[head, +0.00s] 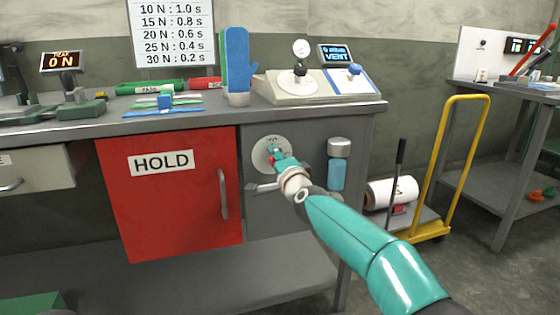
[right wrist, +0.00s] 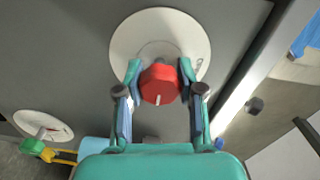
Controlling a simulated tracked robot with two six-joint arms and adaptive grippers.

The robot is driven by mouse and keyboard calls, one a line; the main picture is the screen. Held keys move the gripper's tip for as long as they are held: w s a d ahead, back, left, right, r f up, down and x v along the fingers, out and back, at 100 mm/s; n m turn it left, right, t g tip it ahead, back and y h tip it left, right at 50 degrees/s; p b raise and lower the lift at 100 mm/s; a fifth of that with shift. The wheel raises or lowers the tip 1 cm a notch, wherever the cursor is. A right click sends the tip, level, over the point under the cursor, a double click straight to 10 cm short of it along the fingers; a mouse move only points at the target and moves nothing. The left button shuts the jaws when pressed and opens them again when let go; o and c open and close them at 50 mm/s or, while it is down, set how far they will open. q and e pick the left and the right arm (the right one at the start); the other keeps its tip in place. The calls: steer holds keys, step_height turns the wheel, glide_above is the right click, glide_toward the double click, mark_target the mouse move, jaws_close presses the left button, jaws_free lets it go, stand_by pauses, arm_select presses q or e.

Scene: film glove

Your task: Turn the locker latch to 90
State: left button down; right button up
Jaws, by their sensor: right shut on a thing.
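The locker's red door (head: 185,195) is marked HOLD, has a grey bar handle at its right and looks closed. Right of it, a round white dial plate (head: 262,146) sits on the grey panel. In the right wrist view the dial plate (right wrist: 135,42) carries a red latch knob (right wrist: 160,84) with a short white mark towards the bottom of the picture. My right gripper (head: 275,156) is at the dial; in the wrist view its fingers (right wrist: 160,80) are shut on the knob from both sides. In the head view they mostly hide the knob. My left gripper is out of view.
A grey-capped blue canister (head: 337,170) hangs on the panel right of my gripper. The bench top (head: 215,118) above holds a blue glove form (head: 237,65) and a gauge unit (head: 300,80). A yellow-handled cart (head: 440,160) with a white roll stands at the right.

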steer(key=shift+w+d+r, duration=0.1)
steer(key=shift+w+d, duration=0.05)
steer(key=shift+d, duration=0.25)
steer(key=o, duration=1.1)
steer(key=shift+o, duration=0.3)
steer(key=shift+a, duration=0.2)
steer(key=v, duration=1.2)
